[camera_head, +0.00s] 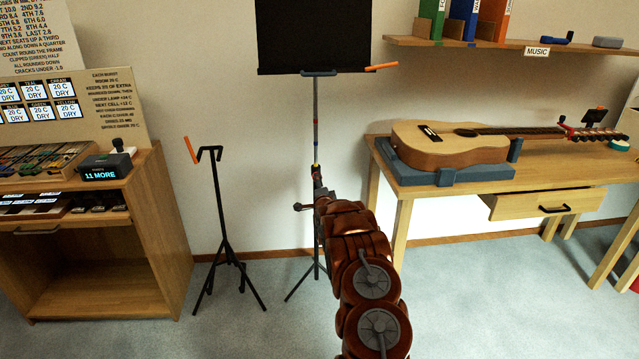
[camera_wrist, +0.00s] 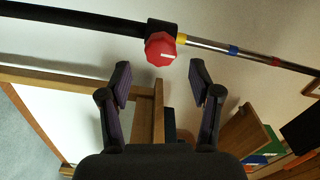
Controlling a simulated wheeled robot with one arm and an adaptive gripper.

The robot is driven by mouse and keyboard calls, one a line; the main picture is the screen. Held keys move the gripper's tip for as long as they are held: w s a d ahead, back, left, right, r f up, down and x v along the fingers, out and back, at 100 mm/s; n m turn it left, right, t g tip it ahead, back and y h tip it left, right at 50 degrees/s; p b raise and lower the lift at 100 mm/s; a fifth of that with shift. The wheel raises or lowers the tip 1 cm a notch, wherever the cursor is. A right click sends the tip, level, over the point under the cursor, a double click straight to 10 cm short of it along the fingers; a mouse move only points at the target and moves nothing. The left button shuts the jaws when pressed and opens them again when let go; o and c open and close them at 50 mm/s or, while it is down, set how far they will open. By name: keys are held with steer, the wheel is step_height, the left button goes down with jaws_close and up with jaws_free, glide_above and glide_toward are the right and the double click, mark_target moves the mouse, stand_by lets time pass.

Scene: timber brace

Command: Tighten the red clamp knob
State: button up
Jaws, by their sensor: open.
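The red clamp knob (camera_wrist: 161,49) shows in the wrist view, faceted, with a white mark on its face. It sits on a dark collar on the pole of the music stand (camera_head: 316,115), beside a yellow band. The pole runs across the top of the wrist view, with red and blue bands farther along. My gripper (camera_wrist: 160,82) is open and empty, its two fingers apart. The knob appears beyond the fingertips and roughly between them, with no contact visible. In the head view my arm's end covers the collar area, so I cannot make out the knob there.
A guitar (camera_head: 450,145) lies on a blue-grey cradle on the wooden bench (camera_head: 600,172) to the right, its drawer (camera_head: 540,204) partly open. A smaller black stand (camera_head: 222,220) stands at left, near the wooden cabinet (camera_head: 160,215). Grey floor is clear between them.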

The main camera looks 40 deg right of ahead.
steer(key=v, duration=0.6)
stand_by(0.3)
steer(key=shift+s+a, duration=0.1)
steer(key=shift+r, duration=0.1)
stand_by(0.4)
steer(key=s+a+r+n+g+y, duration=0.2)
steer(key=s+a+n+g, duration=0.15)
steer(key=a, duration=0.65)
steer(key=s+a+r+n+g+y, duration=0.2)
steer(key=s+a+r+n+y, duration=0.15)
steer(key=a, duration=0.75)
steer(key=s+a+r+n+g+y, duration=0.1)
steer(key=s+a+n+g+y, duration=0.2)
steer(key=a, duration=0.7)
steer(key=s+a+r+n+g+y, duration=0.1)
steer(key=s+a+r+n+g, duration=0.2)
steer(key=s+a, duration=0.7)
steer(key=s+a+n+g+y, duration=0.1)
steer(key=s+a+n+g, duration=0.3)
steer(key=s, duration=1.3)
steer(key=s+a+r+n+g, duration=0.2)
steer(key=s+a+n, duration=0.45)
steer(key=s, duration=0.65)
step_height(320, 180, up, 20)
steer(key=a+t+p, duration=0.1)
steer(key=p, duration=1.7)
steer(key=shift+a+m, duration=0.35)
steer(key=shift+m, duration=0.1)
